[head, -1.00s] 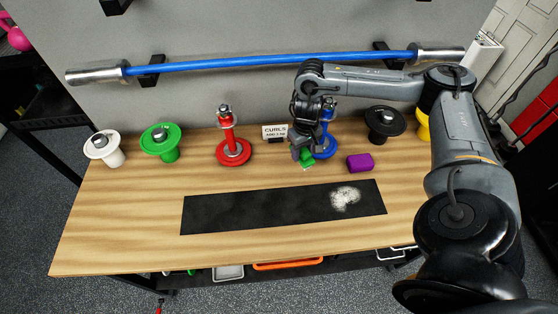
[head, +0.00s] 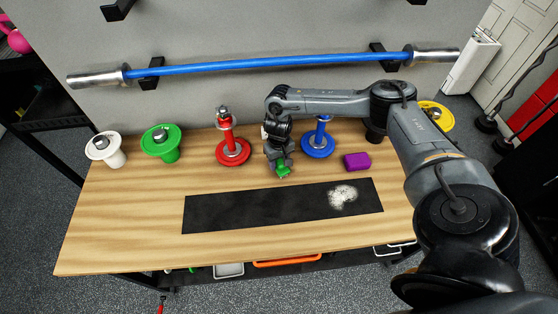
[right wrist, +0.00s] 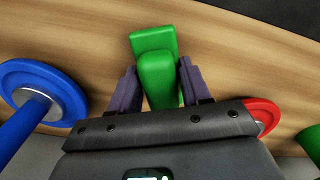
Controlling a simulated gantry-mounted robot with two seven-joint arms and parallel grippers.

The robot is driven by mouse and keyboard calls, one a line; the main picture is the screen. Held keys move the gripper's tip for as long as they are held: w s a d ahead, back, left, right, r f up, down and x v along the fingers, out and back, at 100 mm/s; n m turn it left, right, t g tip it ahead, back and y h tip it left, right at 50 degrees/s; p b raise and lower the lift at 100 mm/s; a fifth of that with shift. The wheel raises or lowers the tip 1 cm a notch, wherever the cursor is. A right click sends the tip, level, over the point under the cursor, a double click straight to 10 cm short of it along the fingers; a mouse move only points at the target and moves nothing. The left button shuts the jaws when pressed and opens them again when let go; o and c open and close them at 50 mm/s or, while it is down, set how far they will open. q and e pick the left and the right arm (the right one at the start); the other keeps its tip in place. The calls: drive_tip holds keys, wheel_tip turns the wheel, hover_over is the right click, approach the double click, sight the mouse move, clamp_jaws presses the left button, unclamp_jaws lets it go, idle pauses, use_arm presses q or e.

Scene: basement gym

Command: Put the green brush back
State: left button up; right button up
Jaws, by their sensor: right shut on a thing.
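The green brush (head: 283,171) is in my right gripper (head: 279,165), between the red stand and the blue stand, behind the black mat. In the right wrist view the green brush (right wrist: 158,72) sits between the two fingers of my right gripper (right wrist: 160,85), which are shut on it. Its wider green end points away from the gripper, over the wood. I cannot tell whether it touches the table. My left gripper is not in view.
The red stand (head: 232,150) is left of the gripper, the blue stand (head: 318,145) right. A purple block (head: 357,161) lies farther right. A black mat (head: 250,209) bears a white powder patch (head: 342,195). Green (head: 161,143) and white (head: 104,148) holders stand left. The front wood is clear.

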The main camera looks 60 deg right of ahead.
drive_tip(key=shift+f, duration=0.1)
drive_tip(key=o, duration=1)
